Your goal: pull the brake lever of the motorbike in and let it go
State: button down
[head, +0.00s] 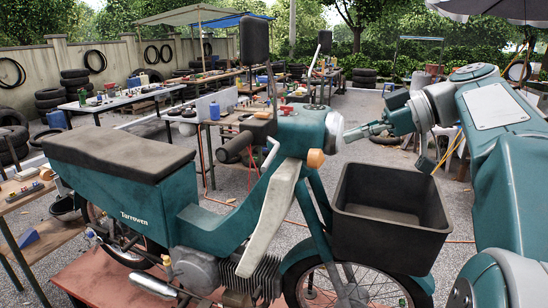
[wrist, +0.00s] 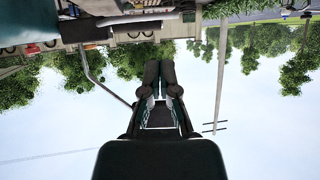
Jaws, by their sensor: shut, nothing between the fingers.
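The teal motorbike (head: 200,220) stands side-on across the middle of the head view. Its handlebar has a dark grip (head: 236,149) on the near side, with a pale lever (head: 270,153) beside it. I cannot tell whether this is the brake lever; the far-side grip and lever are hidden. My gripper (head: 350,134) is right of the headlight (head: 333,126) in the picture, above the front box, pointing left. In the wrist view my gripper (wrist: 160,68) has its dark fingers together, with nothing between them. The motorbike's levers do not show clearly there.
A black box (head: 392,235) sits on the motorbike's front, below my gripper. Mirrors (head: 254,40) rise from the handlebar. Workbenches (head: 125,100) with tools and stacked tyres (head: 50,98) stand behind. The wrist view is upside down, mostly sky and trees (wrist: 262,55).

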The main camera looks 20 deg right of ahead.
aim_at(270, 162)
jog(key=x, duration=1.4)
jog(key=shift+r, duration=0.25)
jog(key=shift+a, duration=0.1)
